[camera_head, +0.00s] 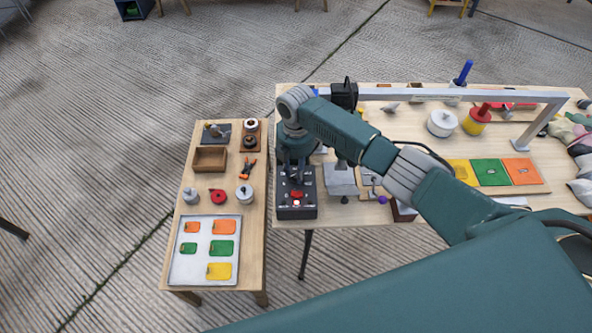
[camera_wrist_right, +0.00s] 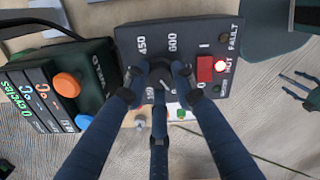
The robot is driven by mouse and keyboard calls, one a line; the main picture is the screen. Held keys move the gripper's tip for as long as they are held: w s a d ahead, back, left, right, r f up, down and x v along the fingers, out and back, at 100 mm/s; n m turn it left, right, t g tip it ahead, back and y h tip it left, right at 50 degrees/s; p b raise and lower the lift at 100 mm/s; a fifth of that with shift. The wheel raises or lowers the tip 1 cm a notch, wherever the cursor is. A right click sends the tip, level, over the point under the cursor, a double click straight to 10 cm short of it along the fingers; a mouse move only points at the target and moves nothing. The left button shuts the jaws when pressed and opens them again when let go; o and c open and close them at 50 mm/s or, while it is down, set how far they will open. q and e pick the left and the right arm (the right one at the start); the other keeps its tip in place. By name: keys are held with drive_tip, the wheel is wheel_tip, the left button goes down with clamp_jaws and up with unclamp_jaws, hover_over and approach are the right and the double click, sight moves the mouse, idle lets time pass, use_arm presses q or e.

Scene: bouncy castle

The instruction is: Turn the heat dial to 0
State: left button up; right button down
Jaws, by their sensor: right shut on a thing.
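The dark control box (camera_head: 297,212) stands at the left front corner of the larger table, with a red switch and a lit red lamp. In the right wrist view its panel (camera_wrist_right: 135,38) shows the numbers 450 and 600, a red rocker switch (camera_wrist_right: 206,68) and a glowing lamp by the word HOT. The dark heat dial (camera_wrist_right: 160,77) sits between my fingers. My right gripper (camera_head: 294,172) reaches down over the box, and its fingers (camera_wrist_right: 160,80) close around the dial. They partly hide the dial and nearby marks, so its setting is unclear. My left gripper is out of view.
A unit with an orange knob (camera_wrist_right: 67,84) and displays is close beside the box. A grey frame (camera_head: 430,94) spans the larger table. A smaller table (camera_head: 180,155) at left holds a tray of coloured plates (camera_head: 205,272), pliers (camera_head: 248,168) and a wooden box (camera_head: 209,158).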

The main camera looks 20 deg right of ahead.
drive_tip(key=shift+w+r, duration=0.1)
drive_tip(key=c, duration=1.4)
unclamp_jaws()
wheel_tip(320, 180, up, 12)
